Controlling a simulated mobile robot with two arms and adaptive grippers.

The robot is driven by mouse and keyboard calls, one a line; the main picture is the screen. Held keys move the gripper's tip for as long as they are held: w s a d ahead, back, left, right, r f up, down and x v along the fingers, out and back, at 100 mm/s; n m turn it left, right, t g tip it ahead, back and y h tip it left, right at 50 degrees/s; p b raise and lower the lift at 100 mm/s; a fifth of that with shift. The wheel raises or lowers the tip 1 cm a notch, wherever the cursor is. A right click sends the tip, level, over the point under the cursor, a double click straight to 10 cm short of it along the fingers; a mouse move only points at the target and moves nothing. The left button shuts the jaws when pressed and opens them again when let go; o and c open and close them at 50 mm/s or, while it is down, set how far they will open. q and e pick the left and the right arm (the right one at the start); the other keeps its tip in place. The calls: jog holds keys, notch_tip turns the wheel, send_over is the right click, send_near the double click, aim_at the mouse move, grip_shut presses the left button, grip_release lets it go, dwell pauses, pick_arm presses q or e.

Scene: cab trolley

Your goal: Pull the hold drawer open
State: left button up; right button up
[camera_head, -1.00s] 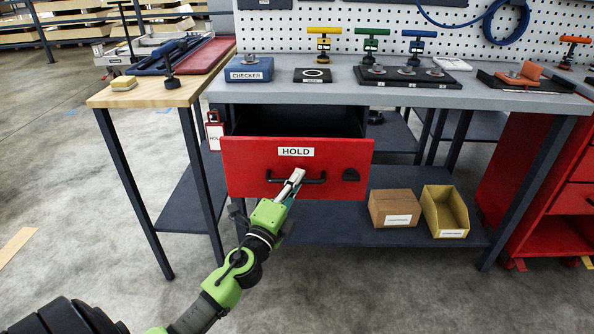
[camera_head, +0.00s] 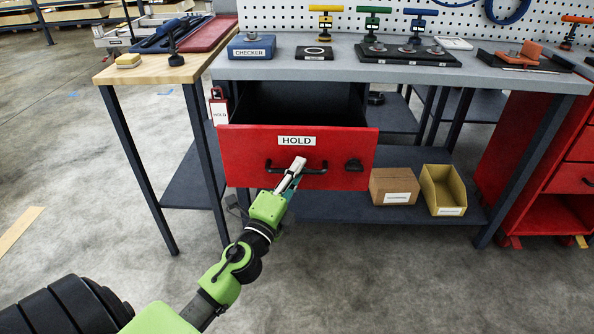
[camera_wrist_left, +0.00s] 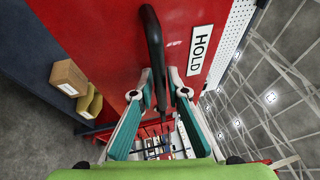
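The red hold drawer (camera_head: 250,152) hangs under the grey bench and stands part-way open, its dark inside showing behind the front. Its front carries a HOLD label, a black bar handle (camera_head: 318,171) and a black latch-like piece (camera_head: 354,165) to the right. My left gripper (camera_head: 297,167) is at the middle of the handle. In the left wrist view the handle (camera_wrist_left: 152,40) passes between the two fingertips (camera_wrist_left: 160,82), which appear closed on it. The exact contact is partly hidden. My right gripper is not in view.
A brown box (camera_head: 394,184) and a yellow bin (camera_head: 443,190) sit on the lower shelf, right of the drawer. A wooden-topped table (camera_head: 150,74) stands at the left, a red cabinet (camera_head: 540,170) at the right. The floor in front is clear.

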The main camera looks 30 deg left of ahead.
pick_arm(q)
jog(key=shift+s, duration=0.1)
jog(key=shift+s+f, duration=0.15)
jog(key=shift+s, duration=0.1)
jog(key=v, duration=0.6)
jog(key=shift+s, duration=0.4)
jog(key=shift+d, duration=0.1)
